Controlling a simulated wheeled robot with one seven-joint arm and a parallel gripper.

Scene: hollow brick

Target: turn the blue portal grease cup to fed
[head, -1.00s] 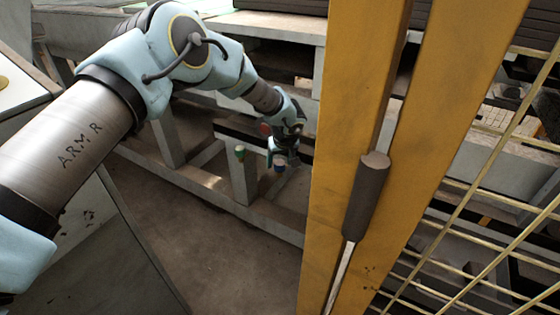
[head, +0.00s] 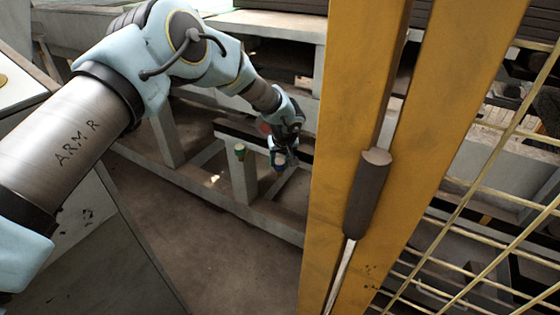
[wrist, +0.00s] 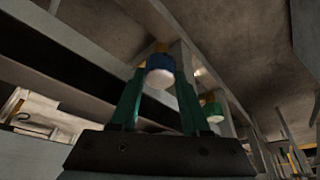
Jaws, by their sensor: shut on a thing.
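The blue grease cup (wrist: 160,64) has a blue band and a pale end face. It sits between the two green fingers of my gripper (wrist: 159,80) in the wrist view, and the gripper is shut on it. In the head view my gripper (head: 278,155) is at the beam, and a small patch of the blue cup (head: 280,159) shows between the fingers. The rest of the cup is hidden by the gripper. I cannot read any fed mark or the cup's turn position.
A green cup (head: 240,151) stands on a post left of my gripper; it also shows in the wrist view (wrist: 212,110). A yellow upright (head: 350,110) with a dark handle (head: 367,190) stands close on the right. Yellow mesh (head: 470,200) lies beyond it. Floor (head: 220,260) is open below.

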